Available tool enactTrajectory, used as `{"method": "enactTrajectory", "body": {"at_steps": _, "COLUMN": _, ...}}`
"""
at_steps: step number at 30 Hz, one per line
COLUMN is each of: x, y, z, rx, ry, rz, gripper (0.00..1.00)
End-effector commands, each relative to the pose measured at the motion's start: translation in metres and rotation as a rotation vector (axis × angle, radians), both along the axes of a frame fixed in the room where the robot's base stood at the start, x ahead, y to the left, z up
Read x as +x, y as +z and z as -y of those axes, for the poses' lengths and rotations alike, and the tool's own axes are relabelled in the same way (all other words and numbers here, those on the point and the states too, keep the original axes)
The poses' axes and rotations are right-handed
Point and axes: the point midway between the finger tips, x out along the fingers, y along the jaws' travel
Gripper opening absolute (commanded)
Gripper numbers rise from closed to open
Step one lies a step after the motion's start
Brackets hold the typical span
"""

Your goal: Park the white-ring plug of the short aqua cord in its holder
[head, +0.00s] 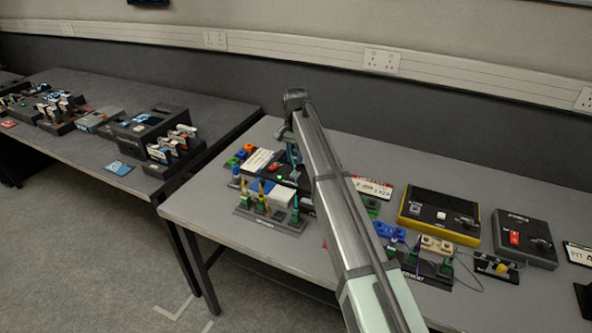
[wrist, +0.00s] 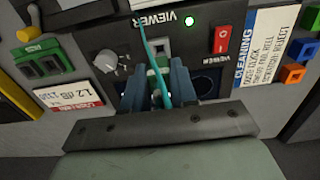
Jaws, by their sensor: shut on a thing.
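My gripper (wrist: 161,82) is shut on a plug of an aqua cord (wrist: 146,48), low over the front of the black VIEWER box. The cord runs up from between the fingers in the wrist view. The fingers hide most of the plug, and I cannot clearly make out its ring colour. In the head view my arm covers part of the black VIEWER box (head: 291,180). A dark plug rack (head: 268,222) stands in front of that box, with several upright plugs. I cannot tell which slot is the plug's holder.
A yellow-edged box (head: 437,216) and a second rack (head: 428,272) stand to the right on the grey bench.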

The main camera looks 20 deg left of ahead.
Motion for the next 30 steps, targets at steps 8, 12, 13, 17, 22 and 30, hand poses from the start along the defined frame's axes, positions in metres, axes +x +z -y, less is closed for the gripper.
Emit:
{"method": "enactTrajectory", "body": {"at_steps": 8, "x": 0.0, "y": 0.002, "z": 0.0, "rx": 0.0, "ry": 0.0, "rz": 0.0, "gripper": 0.0}}
{"method": "enactTrajectory", "body": {"at_steps": 12, "x": -0.002, "y": 0.002, "z": -0.003, "rx": 0.0, "ry": 0.004, "rz": 0.0, "gripper": 0.0}}
{"method": "enactTrajectory", "body": {"at_steps": 13, "x": -0.004, "y": 0.002, "z": -0.005, "rx": 0.0, "ry": 0.007, "rz": 0.0, "gripper": 0.0}}
{"method": "enactTrajectory", "body": {"at_steps": 17, "x": -0.019, "y": 0.005, "z": -0.022, "rx": 0.002, "ry": 0.032, "rz": 0.002, "gripper": 0.0}}
{"method": "enactTrajectory", "body": {"at_steps": 22, "x": -0.075, "y": 0.008, "z": -0.029, "rx": 0.009, "ry": 0.08, "rz": 0.01, "gripper": 0.0}}
{"method": "enactTrajectory", "body": {"at_steps": 30, "x": -0.153, "y": 0.005, "z": 0.002, "rx": 0.01, "ry": 0.096, "rz": 0.012, "gripper": 0.0}}
